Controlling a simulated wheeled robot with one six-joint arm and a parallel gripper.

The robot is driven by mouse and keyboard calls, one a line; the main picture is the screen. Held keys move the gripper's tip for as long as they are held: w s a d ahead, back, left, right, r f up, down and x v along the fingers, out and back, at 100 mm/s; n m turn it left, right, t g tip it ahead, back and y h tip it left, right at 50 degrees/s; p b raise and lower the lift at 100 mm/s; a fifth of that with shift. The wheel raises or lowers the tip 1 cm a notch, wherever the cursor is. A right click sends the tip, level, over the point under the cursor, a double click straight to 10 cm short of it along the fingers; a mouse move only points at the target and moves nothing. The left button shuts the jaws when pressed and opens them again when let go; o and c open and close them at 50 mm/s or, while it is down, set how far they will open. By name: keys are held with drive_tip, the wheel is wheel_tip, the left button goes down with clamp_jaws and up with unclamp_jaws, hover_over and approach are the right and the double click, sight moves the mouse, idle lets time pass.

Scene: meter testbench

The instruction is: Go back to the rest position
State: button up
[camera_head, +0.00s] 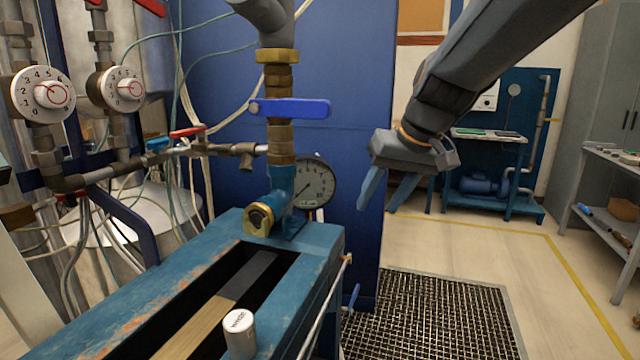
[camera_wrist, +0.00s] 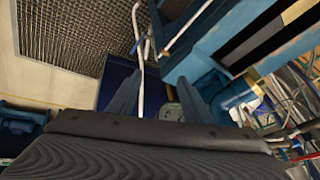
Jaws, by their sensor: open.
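My gripper (camera_head: 384,190) hangs at the end of my arm in the head view, right of the pressure gauge (camera_head: 316,183). Its two blue fingers are apart with nothing between them, and they point down. In the wrist view my gripper (camera_wrist: 163,95) also shows open. It is clear of the blue testbench (camera_head: 110,318) and its blue-handled valve (camera_head: 290,108). The bench also shows at the upper right of the wrist view (camera_wrist: 225,38).
Two white dial meters (camera_head: 42,94) (camera_head: 123,89) sit on pipes at the left. A white cylinder (camera_head: 239,333) stands on the bench front. A metal grate (camera_head: 430,315) lies on the floor. A shelf (camera_head: 605,190) stands far right; the floor before it is free.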

drive_tip(key=s+d+f+m+g+h, duration=0.15)
drive_tip(key=s+d+f, duration=0.25)
drive_tip(key=s+f, duration=0.5)
drive_tip(key=s+d+f+h, duration=0.25)
drive_tip(key=s+f, duration=0.45)
drive_tip(key=f, duration=0.4)
drive_tip(key=s+r+g+y+p, duration=0.1)
drive_tip(key=s+r+g+p, duration=0.2)
drive_tip(key=s+r+p, duration=0.1)
drive_tip(key=s+p, duration=0.1)
drive_tip(key=s, duration=0.1)
drive_tip(key=shift+s+d+r, duration=0.3)
drive_tip(key=shift+s+r, duration=0.05)
drive_tip(key=shift+s, duration=0.05)
